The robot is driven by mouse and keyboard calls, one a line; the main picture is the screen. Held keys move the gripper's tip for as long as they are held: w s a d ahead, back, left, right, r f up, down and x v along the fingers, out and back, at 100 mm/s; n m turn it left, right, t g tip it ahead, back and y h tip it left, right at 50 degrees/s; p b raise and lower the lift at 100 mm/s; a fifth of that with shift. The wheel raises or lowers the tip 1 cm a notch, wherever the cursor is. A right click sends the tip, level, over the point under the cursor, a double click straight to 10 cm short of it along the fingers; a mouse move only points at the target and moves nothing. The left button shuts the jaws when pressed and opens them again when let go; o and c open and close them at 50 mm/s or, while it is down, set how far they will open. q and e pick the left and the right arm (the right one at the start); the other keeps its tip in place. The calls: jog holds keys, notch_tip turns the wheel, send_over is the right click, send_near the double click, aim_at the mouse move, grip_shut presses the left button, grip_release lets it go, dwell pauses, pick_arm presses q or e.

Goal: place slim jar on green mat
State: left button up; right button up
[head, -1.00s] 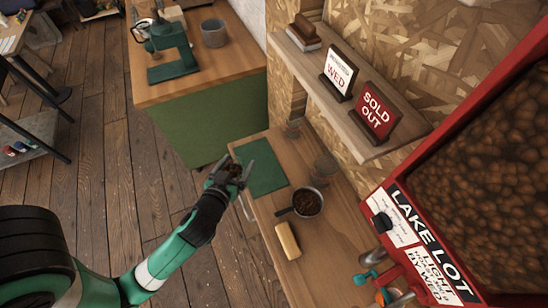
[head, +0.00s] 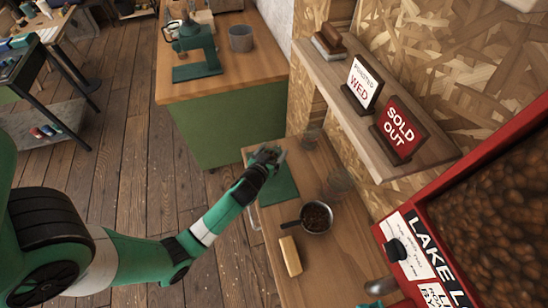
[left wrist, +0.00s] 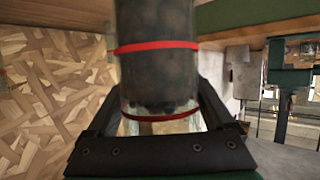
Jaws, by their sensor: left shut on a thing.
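My left gripper (head: 268,155) is over the far end of the green mat (head: 283,187), which lies flat on the wooden counter. In the left wrist view, its two fingers are closed on the sides of the slim jar (left wrist: 157,75), a clear cylinder with dark contents and two red bands. One end of the jar runs out of the top of that picture. In the head view the gripper mostly hides the jar, and I cannot tell whether it touches the mat. My right gripper is not in view.
A pan of beans (head: 317,217) and a tan block (head: 290,256) sit nearer on the counter. Clear glasses (head: 340,178) stand right of the mat. A shelf with signs (head: 398,130) overhangs the right side. A red bean bin (head: 480,215) fills the lower right.

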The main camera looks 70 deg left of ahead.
aim_at(273, 157)
pick_arm(q)
jog(key=f, duration=0.1)
jog(key=f+b, duration=0.1)
jog(key=f, duration=0.1)
jog(key=shift+w+a+f, duration=0.15)
jog(key=shift+w+a, duration=0.1)
jog(key=shift+w, duration=0.05)
jog(key=shift+f, duration=0.3)
jog(key=shift+f+b, duration=0.15)
jog(key=shift+b, duration=0.25)
jog(key=o, duration=1.6)
jog(key=shift+c, duration=0.2)
